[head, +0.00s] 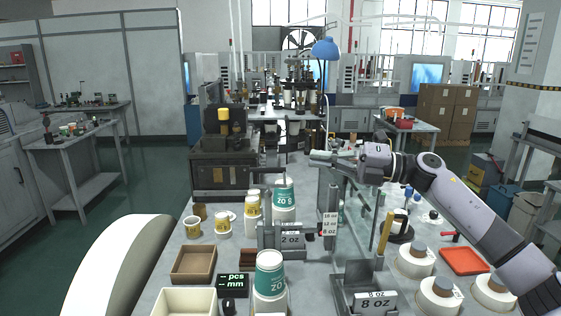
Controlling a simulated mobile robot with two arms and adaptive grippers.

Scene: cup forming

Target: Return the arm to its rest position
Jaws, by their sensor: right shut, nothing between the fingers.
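My right arm reaches in from the right edge over the workbench (168,263). Its gripper (318,156) is shut and empty, held in the air above the bench near the middle of the view and pointing left. It is apart from the cups below. A teal and white cup stack (284,197) stands behind a metal holder marked 2 oz (290,240). A second teal and white cup stack (270,276) stands nearer to me. My left gripper is not in view.
Yellow-labelled cups (222,226) stand left of the holder. A brown tray (194,263) and a display (233,284) lie in front. At right are an 8 oz holder (375,301), white round containers (415,262) and a red tray (465,261). A blue lamp (325,49) rises behind.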

